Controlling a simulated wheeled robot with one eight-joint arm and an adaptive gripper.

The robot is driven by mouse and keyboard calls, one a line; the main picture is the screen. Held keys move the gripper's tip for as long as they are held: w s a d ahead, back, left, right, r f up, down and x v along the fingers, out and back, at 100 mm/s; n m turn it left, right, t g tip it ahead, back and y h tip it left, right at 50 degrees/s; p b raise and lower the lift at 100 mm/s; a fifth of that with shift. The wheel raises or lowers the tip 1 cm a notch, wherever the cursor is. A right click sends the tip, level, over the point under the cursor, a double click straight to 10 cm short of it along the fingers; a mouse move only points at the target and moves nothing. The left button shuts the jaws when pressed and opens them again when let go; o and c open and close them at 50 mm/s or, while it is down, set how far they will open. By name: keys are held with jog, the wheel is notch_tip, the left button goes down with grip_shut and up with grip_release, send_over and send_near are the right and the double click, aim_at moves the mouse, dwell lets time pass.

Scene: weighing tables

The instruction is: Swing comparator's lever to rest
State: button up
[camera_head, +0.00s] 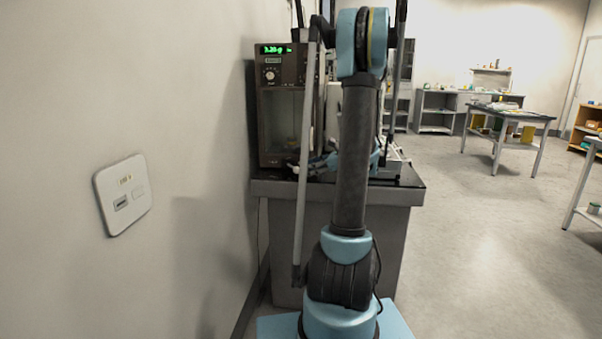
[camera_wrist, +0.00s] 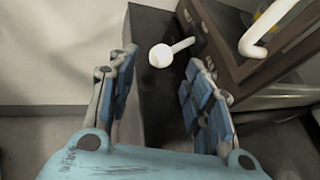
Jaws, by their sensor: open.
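The comparator (camera_head: 275,125) is a tall dark brown cabinet with a green lit display and a glass front, standing on the table by the wall. In the wrist view its brown frame (camera_wrist: 215,45) fills the upper right. A lever with a round white knob (camera_wrist: 160,56) sticks out from its side on a short pale stem. My gripper (camera_wrist: 162,72) is open and empty, its blue-padded fingers either side of the knob in the picture. I cannot tell how deep the knob lies between them. In the head view my arm hides much of the gripper and the lever does not show.
The dark-topped table (camera_head: 400,190) holds the comparator, with the wall close on its left. A white bent rod (camera_wrist: 270,30) crosses the comparator's front at the upper right of the wrist view. A wall plate (camera_head: 122,193) is at left. Open floor lies to the right.

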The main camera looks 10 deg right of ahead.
aim_at(301, 178)
jog(key=shift+x, duration=2.85)
grip_shut()
jog(key=shift+d, duration=0.25)
jog(key=shift+s+a, duration=0.1)
jog(key=shift+a, duration=0.05)
